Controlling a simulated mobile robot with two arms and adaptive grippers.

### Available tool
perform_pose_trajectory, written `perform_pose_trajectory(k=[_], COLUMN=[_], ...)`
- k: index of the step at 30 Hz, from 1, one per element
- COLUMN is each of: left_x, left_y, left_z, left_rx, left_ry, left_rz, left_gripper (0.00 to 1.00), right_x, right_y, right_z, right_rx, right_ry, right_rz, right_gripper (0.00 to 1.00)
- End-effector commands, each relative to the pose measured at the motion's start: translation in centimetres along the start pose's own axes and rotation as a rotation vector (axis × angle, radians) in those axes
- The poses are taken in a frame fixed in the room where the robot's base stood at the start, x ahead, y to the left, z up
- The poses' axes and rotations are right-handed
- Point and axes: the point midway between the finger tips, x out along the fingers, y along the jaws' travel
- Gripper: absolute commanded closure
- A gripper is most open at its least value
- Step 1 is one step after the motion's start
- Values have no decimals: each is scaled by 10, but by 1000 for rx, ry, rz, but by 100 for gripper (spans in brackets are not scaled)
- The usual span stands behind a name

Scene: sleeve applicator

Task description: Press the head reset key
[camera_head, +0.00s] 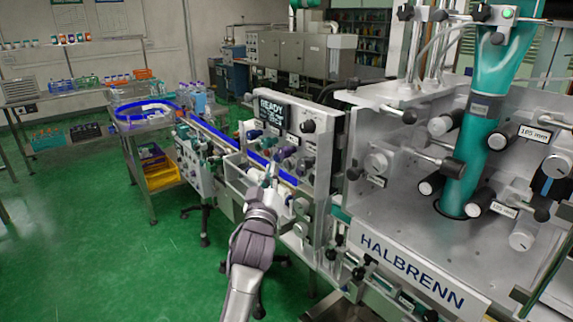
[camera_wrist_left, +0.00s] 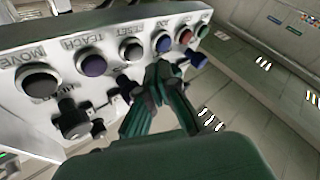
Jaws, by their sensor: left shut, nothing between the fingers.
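A light control panel (camera_wrist_left: 60,50) with a row of round keys fills the upper left of the left wrist view. A black key (camera_wrist_left: 131,48) sits mid-row under a small label that seems to read RESET, though it is hard to make out. My left gripper (camera_wrist_left: 163,72) is shut and empty, its fingertips just below the blue key (camera_wrist_left: 164,42) and to the lower right of the black one. I cannot tell whether the tips touch the panel. In the head view the left gripper (camera_head: 268,175) is in front of the machine. My right gripper is not in view.
A purple key (camera_wrist_left: 92,64), a larger black key (camera_wrist_left: 42,80), a red key (camera_wrist_left: 184,36) and a green key (camera_wrist_left: 203,31) share the row. Dark knobs (camera_wrist_left: 72,120) stick out below. In the head view, a blue-edged conveyor (camera_head: 215,130) runs behind my left gripper, beside a READY display (camera_head: 271,108).

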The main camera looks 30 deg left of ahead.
Motion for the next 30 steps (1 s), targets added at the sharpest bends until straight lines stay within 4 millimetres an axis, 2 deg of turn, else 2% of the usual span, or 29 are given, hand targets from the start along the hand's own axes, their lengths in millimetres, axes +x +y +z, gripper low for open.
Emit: perform_pose_trajectory(k=[3,12,30], left_x=[-8,-26,-28], left_y=[-6,-19,-20], left_z=[-9,-21,-21], left_rx=[2,1,0], left_ry=[0,0,1], left_rz=[-1,1,1], left_gripper=[100,100,100], right_x=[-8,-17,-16], right_y=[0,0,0], right_z=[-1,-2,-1], right_rx=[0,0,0], right_ry=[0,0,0], right_rz=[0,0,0], right_gripper=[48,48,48])
